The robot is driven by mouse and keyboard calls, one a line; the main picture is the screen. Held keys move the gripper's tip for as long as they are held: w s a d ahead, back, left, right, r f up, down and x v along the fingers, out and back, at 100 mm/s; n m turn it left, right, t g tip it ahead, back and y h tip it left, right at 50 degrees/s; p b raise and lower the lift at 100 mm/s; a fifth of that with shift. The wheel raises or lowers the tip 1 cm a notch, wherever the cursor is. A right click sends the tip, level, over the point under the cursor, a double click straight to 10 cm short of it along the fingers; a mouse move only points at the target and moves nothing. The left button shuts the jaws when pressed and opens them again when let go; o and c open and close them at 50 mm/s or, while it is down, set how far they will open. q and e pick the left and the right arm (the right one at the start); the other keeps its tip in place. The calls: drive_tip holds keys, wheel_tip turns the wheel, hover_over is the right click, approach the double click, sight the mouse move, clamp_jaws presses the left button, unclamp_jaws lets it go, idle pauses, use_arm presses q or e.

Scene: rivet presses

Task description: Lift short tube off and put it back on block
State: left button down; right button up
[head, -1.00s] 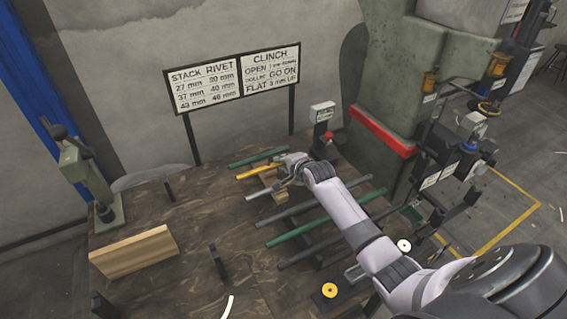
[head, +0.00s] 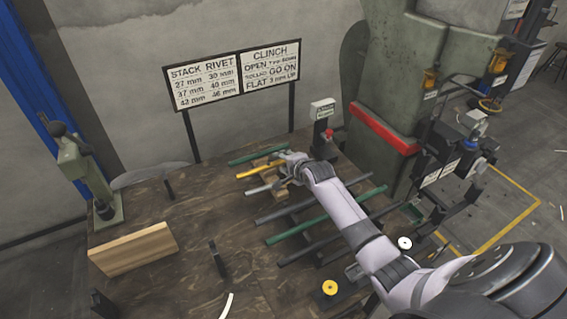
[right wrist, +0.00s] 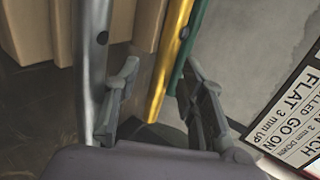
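A silver tube (head: 257,189), a yellow tube (head: 252,172) and a green tube (head: 258,154) lie side by side at the back of the bench, over pale wooden block pieces (head: 281,194). Which one is the short tube is not clear. My right gripper (head: 284,167) is at the tubes, its fingers hard to make out in the head view. In the right wrist view its fingers (right wrist: 157,85) are apart, with the yellow tube (right wrist: 170,62) and green tube (right wrist: 193,35) running through or behind the gap. The silver tube (right wrist: 91,65) passes beside the left finger. My left gripper is out of view.
Longer dark and green tubes (head: 299,230) lie nearer on the bench. A wooden board (head: 133,250) stands at left. A green press (head: 384,95) stands at right, a sign (head: 204,84) behind. The bench's middle left is mostly clear.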

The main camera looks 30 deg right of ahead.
drive_tip(key=shift+s, duration=0.1)
drive_tip(key=v, duration=1.2)
drive_tip(key=shift+a, duration=0.1)
idle(0.4)
